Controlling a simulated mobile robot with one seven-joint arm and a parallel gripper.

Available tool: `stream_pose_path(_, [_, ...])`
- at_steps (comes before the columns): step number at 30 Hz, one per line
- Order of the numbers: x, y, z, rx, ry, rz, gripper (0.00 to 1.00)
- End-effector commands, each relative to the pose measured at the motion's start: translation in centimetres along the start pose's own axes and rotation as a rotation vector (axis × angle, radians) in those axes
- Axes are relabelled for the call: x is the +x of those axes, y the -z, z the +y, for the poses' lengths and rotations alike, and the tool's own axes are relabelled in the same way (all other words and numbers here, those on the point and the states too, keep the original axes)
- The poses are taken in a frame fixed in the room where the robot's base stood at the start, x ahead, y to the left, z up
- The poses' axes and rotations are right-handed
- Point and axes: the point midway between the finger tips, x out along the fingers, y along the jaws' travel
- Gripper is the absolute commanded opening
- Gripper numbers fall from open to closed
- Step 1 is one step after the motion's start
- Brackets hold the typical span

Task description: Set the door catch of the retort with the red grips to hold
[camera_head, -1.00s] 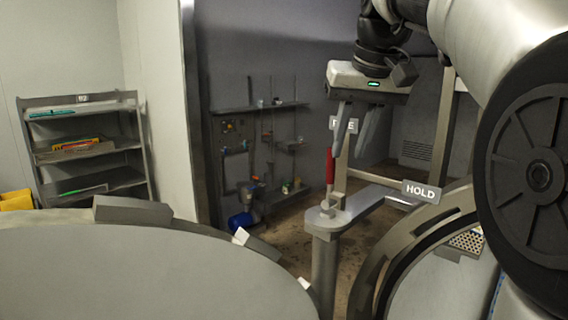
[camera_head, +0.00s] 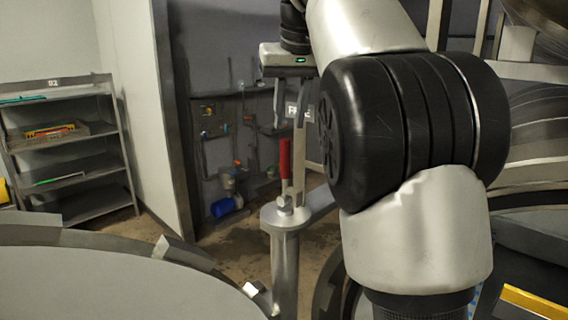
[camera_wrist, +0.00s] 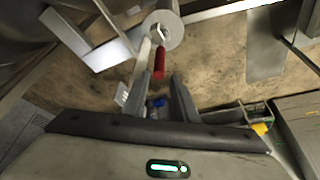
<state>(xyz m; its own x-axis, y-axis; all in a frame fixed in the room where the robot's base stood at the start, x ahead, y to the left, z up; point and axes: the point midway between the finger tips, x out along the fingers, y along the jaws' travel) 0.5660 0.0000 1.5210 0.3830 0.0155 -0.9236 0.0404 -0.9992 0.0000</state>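The door catch is a lever with a red grip (camera_head: 284,158), standing upright on top of a grey post (camera_head: 285,255) in the head view. The FREE sign (camera_head: 293,113) is partly hidden behind my gripper, close above the red grip. No HOLD sign shows now. My gripper (camera_head: 287,126) points down just above the red grip, its fingers apart. In the wrist view the red grip (camera_wrist: 159,63) shows near the gap between the fingertips of my gripper (camera_wrist: 160,78). I cannot tell whether they touch it.
A large round grey retort door (camera_head: 110,285) fills the lower left. A shelf rack (camera_head: 70,170) stands at far left. Pipes and a blue pump (camera_head: 225,206) are at the back wall. My arm covers much of the right side.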

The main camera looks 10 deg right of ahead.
Motion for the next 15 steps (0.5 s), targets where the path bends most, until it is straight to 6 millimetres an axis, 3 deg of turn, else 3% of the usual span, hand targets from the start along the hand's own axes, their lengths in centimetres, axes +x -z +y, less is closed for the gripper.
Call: stream_pose_path(15, [11.2,-0.1,0.1,0.001,-0.001,-0.004,0.26])
